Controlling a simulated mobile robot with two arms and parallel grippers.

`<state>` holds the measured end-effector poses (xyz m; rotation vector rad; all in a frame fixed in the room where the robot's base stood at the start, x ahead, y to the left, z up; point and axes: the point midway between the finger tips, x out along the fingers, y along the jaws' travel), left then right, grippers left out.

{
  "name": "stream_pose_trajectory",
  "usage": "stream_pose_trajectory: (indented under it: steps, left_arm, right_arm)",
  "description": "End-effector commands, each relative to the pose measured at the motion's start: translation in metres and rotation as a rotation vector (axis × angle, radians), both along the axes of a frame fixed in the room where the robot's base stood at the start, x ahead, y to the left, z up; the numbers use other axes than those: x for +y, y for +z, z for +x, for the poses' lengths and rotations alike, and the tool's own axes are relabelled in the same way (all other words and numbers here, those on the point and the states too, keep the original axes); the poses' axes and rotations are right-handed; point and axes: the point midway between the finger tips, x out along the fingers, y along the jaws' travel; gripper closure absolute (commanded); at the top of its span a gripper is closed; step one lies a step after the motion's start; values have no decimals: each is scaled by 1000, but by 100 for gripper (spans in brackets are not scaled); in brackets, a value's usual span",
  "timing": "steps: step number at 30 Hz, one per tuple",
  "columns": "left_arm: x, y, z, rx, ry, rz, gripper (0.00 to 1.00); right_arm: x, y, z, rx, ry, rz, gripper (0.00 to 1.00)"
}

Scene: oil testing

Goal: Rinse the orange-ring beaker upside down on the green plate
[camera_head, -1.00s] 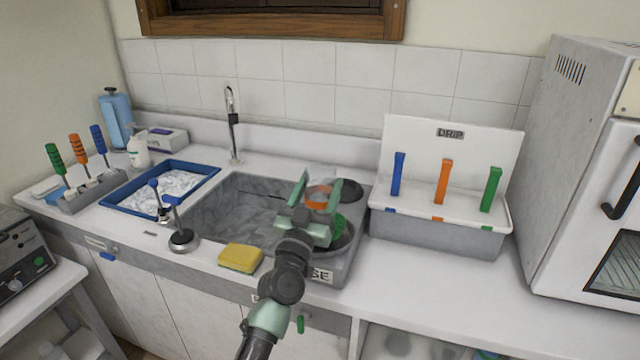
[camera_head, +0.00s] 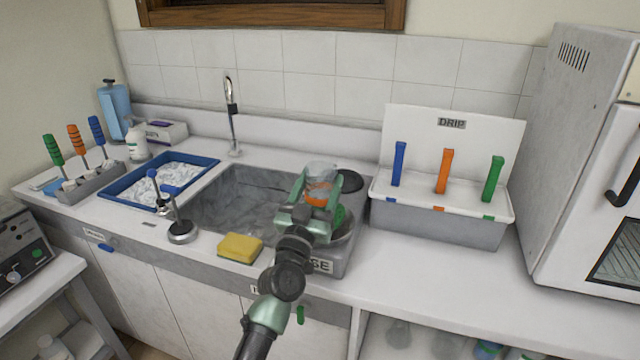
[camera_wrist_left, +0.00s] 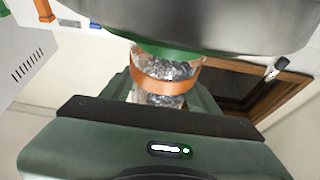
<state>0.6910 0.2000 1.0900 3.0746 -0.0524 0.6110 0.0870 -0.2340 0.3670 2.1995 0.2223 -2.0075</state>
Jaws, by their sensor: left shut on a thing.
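The orange-ring beaker (camera_head: 320,176) is clear, with an orange band low on it as seen in the head view. My left gripper (camera_head: 314,196) is shut on it over the right end of the sink, at the rinse station. The beaker also shows in the left wrist view (camera_wrist_left: 165,78), between my gripper and the green plate (camera_wrist_left: 172,52). The plate lies at a wide grey dish (camera_wrist_left: 220,25). In the head view the green plate (camera_head: 339,216) is mostly hidden behind my gripper. I cannot tell whether the beaker touches it. My right gripper is not in view.
A dark round fixture (camera_head: 350,182) stands behind the plate. The sink basin (camera_head: 235,200) and a yellow sponge (camera_head: 240,247) are to the left. A white drip rack (camera_head: 440,218) with coloured pegs is to the right. The front right counter is clear.

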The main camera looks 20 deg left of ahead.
Motion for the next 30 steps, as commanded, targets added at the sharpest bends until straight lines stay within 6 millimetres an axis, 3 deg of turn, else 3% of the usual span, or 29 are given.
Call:
stream_pose_trajectory:
  steps: [30]
  left_arm:
    - [0,-17,0,1,0,1,80]
  right_arm:
    - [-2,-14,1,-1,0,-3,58]
